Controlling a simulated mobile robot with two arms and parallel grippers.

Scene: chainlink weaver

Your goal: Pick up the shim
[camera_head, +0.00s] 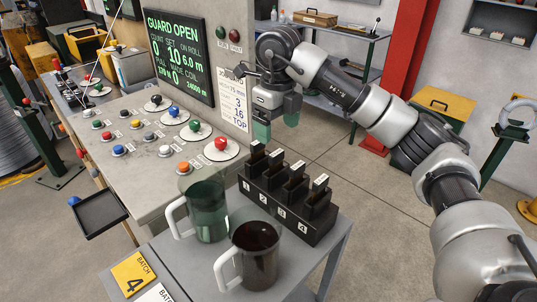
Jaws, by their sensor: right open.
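A black rack (290,212) with numbered slots stands on the small grey side table (325,248). Several black upright pieces with white tags stand in it, such as a front one (318,199) and a back one (257,158). None is clearly marked as the shim; I cannot tell which piece it is. My right gripper (277,125) points down above and behind the rack, in front of the console's side. Its greenish fingers are apart with nothing between them, and it touches no piece. My left gripper is out of view.
A green translucent mug (207,208) and a dark mug (257,262) stand left of the rack, close to it. The console (150,150) with coloured knobs lies behind left. A small black tray (101,212) sticks out from it.

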